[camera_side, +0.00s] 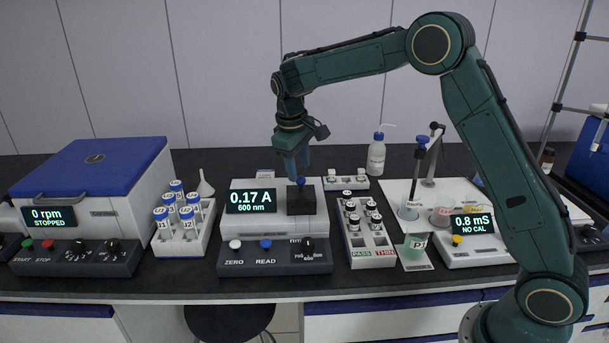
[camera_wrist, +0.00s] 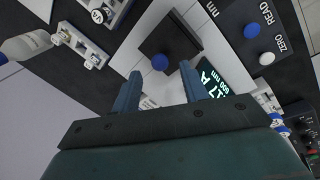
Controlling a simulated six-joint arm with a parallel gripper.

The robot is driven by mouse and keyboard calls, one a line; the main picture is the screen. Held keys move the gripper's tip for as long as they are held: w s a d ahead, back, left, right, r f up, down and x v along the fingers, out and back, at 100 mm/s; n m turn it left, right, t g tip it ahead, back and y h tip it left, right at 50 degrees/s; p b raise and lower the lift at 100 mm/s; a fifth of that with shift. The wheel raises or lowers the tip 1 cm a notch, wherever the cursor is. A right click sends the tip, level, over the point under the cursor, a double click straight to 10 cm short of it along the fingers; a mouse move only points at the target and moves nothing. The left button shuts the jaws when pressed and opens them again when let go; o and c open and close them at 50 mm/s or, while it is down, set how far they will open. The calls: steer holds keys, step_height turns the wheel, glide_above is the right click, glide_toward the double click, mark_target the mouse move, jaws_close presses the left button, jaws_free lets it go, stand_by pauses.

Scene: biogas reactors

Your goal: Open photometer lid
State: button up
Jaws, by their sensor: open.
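The photometer (camera_side: 300,222) stands in the middle of the bench, and its display reads 0.17 A, 600 nm. Its lid (camera_side: 303,203) is a dark square block with a blue knob (camera_side: 300,181) on top, and it lies shut. In the wrist view the lid (camera_wrist: 183,38) and its round blue knob (camera_wrist: 160,62) show ahead of the fingers. My gripper (camera_side: 297,172) points down over the lid, close to the knob. In the wrist view my gripper (camera_wrist: 158,88) is open, with its two blue fingers apart and nothing between them. Whether a finger touches the knob I cannot tell.
A rack of blue-capped tubes (camera_side: 182,230) and a blue-lidded centrifuge (camera_side: 90,180) stand left. A vial rack (camera_side: 366,235) marked PASS and a conductivity meter (camera_side: 470,237) stand right. A white bottle (camera_side: 376,158) and a small vial holder (camera_side: 346,182) are behind.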

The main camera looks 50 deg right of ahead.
mark_target(300, 177)
steer(key=shift+d+f, duration=0.15)
steer(key=shift+f, duration=0.65)
steer(key=shift+d+f, duration=0.15)
steer(key=shift+f, duration=0.65)
steer(key=shift+w, duration=0.1)
jaws_close()
